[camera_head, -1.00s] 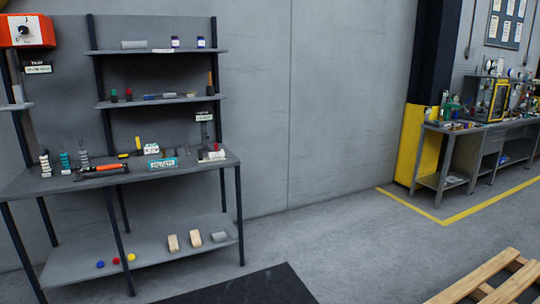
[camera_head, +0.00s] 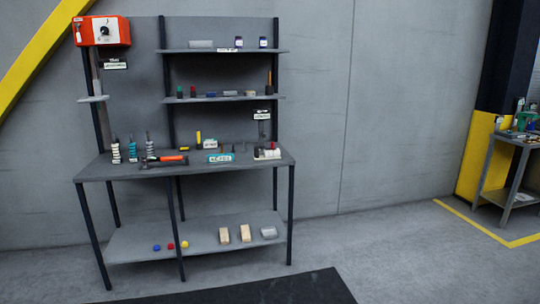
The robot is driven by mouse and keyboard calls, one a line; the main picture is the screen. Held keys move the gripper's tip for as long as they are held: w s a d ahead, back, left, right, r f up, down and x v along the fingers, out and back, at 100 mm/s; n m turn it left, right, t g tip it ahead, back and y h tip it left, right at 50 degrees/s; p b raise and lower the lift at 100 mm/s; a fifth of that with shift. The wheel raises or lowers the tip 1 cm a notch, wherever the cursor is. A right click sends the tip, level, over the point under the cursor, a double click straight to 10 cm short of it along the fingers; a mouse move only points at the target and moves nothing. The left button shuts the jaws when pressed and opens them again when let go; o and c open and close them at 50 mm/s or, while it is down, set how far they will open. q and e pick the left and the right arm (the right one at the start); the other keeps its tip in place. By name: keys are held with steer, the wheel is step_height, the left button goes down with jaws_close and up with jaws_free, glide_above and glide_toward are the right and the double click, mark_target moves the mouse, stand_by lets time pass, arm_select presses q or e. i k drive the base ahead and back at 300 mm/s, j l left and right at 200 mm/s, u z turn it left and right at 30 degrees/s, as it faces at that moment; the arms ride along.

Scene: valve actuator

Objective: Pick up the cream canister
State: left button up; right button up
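No object in the head view can be made out for certain as the cream canister. Two small beige block-like items, a left one (camera_head: 224,236) and a right one (camera_head: 245,233), stand on the lower shelf of the workbench (camera_head: 140,242). A pale grey-white item (camera_head: 268,232) lies to their right. On the top shelf (camera_head: 185,50) are a pale lying item (camera_head: 200,44) and two small dark-labelled jars, one left (camera_head: 238,42) and one right (camera_head: 262,42). All are small and far off. Neither gripper is in view.
The bench top (camera_head: 110,170) holds stacked rings on posts, an orange-handled hammer (camera_head: 164,160) and small boxes. A red control box (camera_head: 102,31) hangs upper left. A dark mat (camera_head: 250,290) lies in front. Another table (camera_head: 515,140) stands right. Floor between is clear.

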mark_target(269, 154)
steer(key=i+z, duration=0.3)
steer(key=i, duration=1.75)
steer(key=i+l+u, duration=0.25)
steer(key=i, duration=0.25)
steer(key=i+l+u, duration=0.2)
steer(key=i, duration=0.35)
steer(key=i+l+u, duration=0.1)
steer(key=u, duration=0.35)
steer(key=i+l+u, duration=0.2)
steer(key=u, duration=0.25)
steer(key=i+l+u, duration=0.25)
steer(key=u, duration=0.2)
steer(key=i+l+u, duration=0.15)
steer(key=l+u, duration=0.15)
steer(key=u, duration=0.15)
steer(key=i+l+u, duration=0.1)
steer(key=l+u, duration=0.85)
steer(key=l, duration=0.2)
